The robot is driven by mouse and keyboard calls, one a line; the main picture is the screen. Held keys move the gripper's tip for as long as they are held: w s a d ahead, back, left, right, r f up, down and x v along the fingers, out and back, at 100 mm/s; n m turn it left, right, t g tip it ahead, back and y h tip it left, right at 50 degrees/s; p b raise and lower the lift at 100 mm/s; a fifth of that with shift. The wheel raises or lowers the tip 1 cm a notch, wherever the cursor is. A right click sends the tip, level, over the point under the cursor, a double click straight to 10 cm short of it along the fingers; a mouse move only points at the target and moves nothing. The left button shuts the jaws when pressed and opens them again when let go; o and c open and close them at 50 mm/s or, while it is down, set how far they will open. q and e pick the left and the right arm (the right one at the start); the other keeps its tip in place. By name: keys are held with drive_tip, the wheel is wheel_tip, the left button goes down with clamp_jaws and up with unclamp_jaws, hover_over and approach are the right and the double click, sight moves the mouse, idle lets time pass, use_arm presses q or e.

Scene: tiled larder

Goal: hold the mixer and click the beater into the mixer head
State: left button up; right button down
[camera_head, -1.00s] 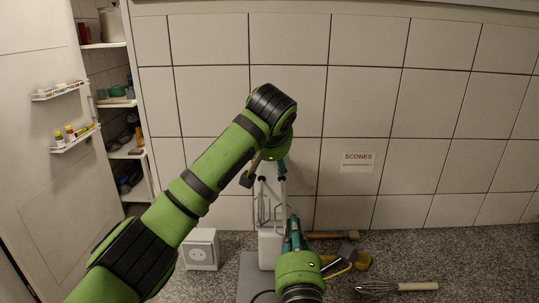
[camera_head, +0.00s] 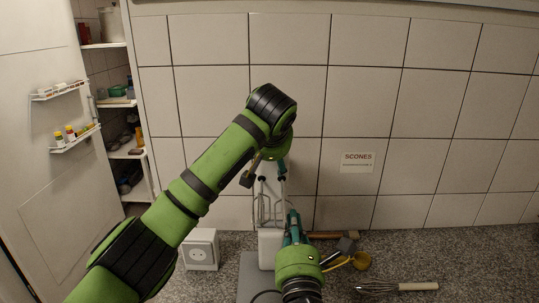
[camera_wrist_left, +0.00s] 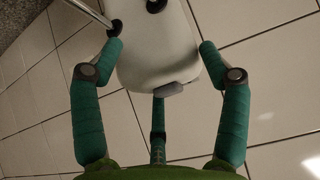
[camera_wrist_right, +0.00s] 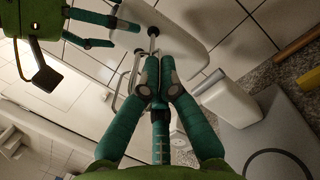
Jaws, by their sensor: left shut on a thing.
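The white mixer (camera_wrist_left: 160,50) is between the teal fingers of my left gripper (camera_wrist_left: 163,55), which is shut on it. In the head view the mixer (camera_head: 270,169) hangs above the counter, mostly hidden by my left arm. Two metal stems come down from dark sockets under it, with a wire loop (camera_head: 262,208) at the left. My right gripper (camera_wrist_right: 159,62) is below the mixer head, its fingers nearly together on a beater; the beater's stem (camera_wrist_right: 152,45) runs up to a socket. Whether it is fully seated cannot be told.
A white block (camera_head: 270,248) stands on a grey board (camera_head: 246,268) below. A white socket box (camera_head: 201,250) stands left, against the tiled wall.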

drive_tip(key=shift+w+d+r, duration=0.1)
drive_tip(key=shift+w+r, duration=0.1)
drive_tip(key=shift+w, duration=0.6)
idle(2.5)
drive_tip(key=c, duration=1.4)
unclamp_jaws()
drive_tip(key=shift+o, duration=0.2)
drive_tip(key=shift+f, duration=0.1)
drive_tip(key=shift+s+a+f, duration=0.1)
drive_tip(key=shift+s+a, duration=0.1)
drive_tip(key=shift+s, duration=0.05)
drive_tip(key=s+f, duration=0.1)
drive_tip(key=s, duration=1)
drive_tip(key=shift+s+d+f, duration=0.25)
